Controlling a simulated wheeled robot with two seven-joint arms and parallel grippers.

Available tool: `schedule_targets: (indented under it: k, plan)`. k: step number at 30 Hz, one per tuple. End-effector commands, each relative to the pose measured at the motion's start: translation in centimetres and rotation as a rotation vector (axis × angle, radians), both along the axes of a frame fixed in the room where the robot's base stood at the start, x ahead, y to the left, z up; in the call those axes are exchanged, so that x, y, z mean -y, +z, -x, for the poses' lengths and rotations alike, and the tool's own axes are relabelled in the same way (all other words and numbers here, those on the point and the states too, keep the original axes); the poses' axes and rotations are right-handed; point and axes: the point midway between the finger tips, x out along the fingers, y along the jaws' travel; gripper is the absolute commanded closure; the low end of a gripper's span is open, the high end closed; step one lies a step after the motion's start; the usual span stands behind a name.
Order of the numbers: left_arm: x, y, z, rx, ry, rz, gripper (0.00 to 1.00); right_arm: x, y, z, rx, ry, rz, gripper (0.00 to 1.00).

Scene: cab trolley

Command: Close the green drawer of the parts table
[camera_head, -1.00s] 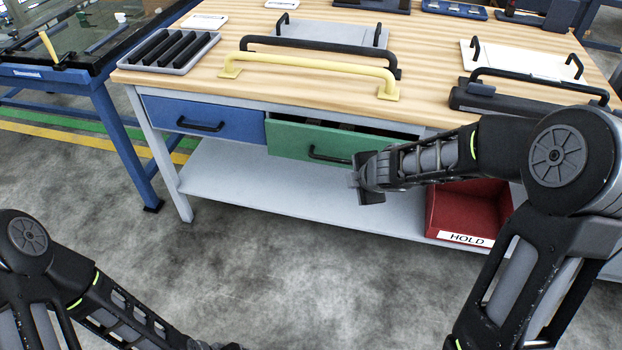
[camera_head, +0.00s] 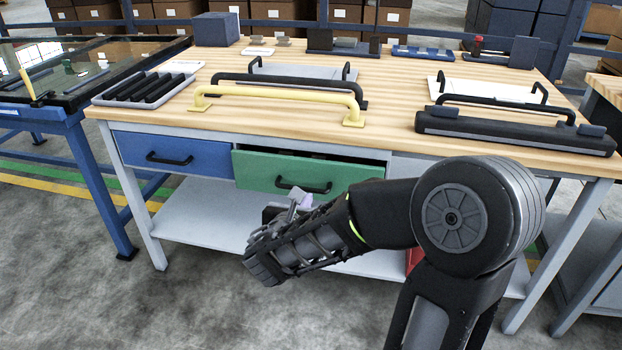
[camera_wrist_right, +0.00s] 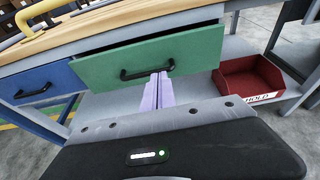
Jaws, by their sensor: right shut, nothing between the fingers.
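The green drawer (camera_head: 270,173) of the parts table (camera_head: 400,137) stands partly pulled out, with a dark gap along its top edge. Its black handle (camera_head: 303,187) is on its front. In the right wrist view the green drawer (camera_wrist_right: 195,55) and its handle (camera_wrist_right: 147,71) are straight ahead of the fingers. My right gripper (camera_head: 305,199) is shut and empty, just below and in front of the handle; the wrist view shows its pale fingers (camera_wrist_right: 158,88) together near the handle. I cannot tell whether they touch it. My left gripper is out of view.
A blue drawer (camera_head: 165,155) beside it is shut. A red bin (camera_wrist_right: 250,80) stands on the lower shelf, right of the drawer in the wrist view. Another blue-framed table (camera_head: 75,119) stands left.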

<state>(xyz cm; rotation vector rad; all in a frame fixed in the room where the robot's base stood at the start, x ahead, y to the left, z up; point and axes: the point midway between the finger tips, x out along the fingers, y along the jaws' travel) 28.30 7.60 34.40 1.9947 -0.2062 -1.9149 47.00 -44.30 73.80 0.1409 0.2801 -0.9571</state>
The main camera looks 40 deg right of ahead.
Motion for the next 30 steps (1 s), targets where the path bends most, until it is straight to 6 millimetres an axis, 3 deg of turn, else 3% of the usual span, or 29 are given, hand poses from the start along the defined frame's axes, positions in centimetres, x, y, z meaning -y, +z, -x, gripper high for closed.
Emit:
schedule_targets:
  k: [8, 14, 30]
  plan:
    - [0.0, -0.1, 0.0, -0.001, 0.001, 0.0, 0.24, 0.1, -0.1, -0.1, 0.001, -0.001, -0.003, 1.0]
    - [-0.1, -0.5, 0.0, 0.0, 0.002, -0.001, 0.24, 1.3, -0.7, -0.9, 0.002, -0.002, -0.005, 1.0]
    - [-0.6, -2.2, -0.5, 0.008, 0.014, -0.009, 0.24, 9.1, -3.2, -6.3, 0.003, -0.002, -0.004, 1.0]
